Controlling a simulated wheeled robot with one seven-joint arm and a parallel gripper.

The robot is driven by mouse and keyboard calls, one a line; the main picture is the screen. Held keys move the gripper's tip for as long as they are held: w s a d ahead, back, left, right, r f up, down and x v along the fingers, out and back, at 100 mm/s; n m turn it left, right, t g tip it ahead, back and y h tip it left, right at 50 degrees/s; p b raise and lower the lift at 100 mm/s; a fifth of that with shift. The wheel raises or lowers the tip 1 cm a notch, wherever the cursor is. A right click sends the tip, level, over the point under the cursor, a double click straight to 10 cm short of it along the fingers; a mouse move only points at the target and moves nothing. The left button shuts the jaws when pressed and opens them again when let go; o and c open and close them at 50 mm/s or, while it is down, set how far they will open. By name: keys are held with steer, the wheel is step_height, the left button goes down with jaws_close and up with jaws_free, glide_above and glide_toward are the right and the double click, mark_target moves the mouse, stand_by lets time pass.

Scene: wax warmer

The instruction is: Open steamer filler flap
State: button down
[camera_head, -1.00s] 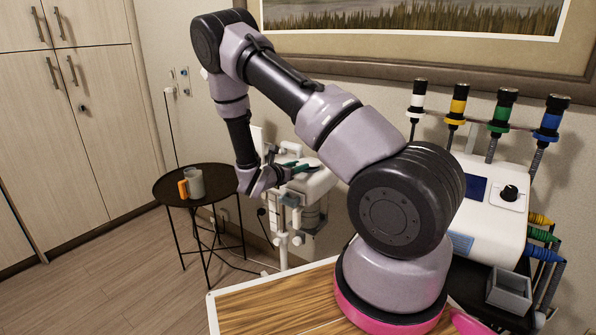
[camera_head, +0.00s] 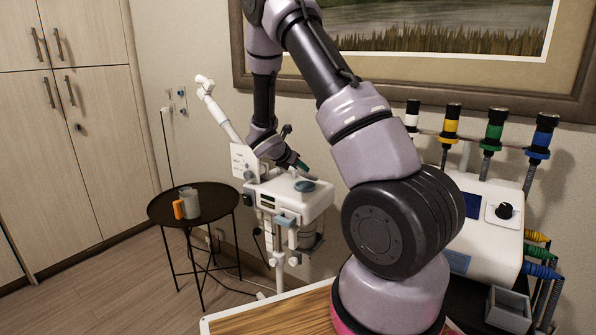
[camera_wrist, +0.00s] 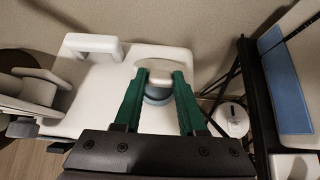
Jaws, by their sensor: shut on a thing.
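The white steamer (camera_head: 270,200) stands left of my arm's base, with a blue-grey round part (camera_head: 307,186) on its top. It also shows in the wrist view as a white housing (camera_wrist: 110,62). My gripper (camera_wrist: 160,76) has green fingers, which also show just above the steamer's top in the head view (camera_head: 300,165). The fingertips are on either side of a pale flap-like piece (camera_wrist: 154,66), and the gripper is shut on it. A blue-grey round surface (camera_wrist: 157,93) lies behind it between the fingers. The piece's hinge is not clear.
A white jointed steamer arm (camera_head: 219,108) rises at the left of the steamer. A dark round table (camera_head: 160,210) with a mug (camera_head: 190,203) stands further left. A wood-topped surface (camera_head: 285,318) is in front. A white device (camera_head: 478,235) with coloured handles stands at right.

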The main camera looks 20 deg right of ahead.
steer(key=shift+w+d+r, duration=0.15)
steer(key=shift+r, duration=0.05)
steer(key=shift+c, duration=2.4)
jaws_free()
steer(key=shift+f, duration=0.1)
steer(key=v, duration=1.1)
steer(key=shift+f, duration=0.1)
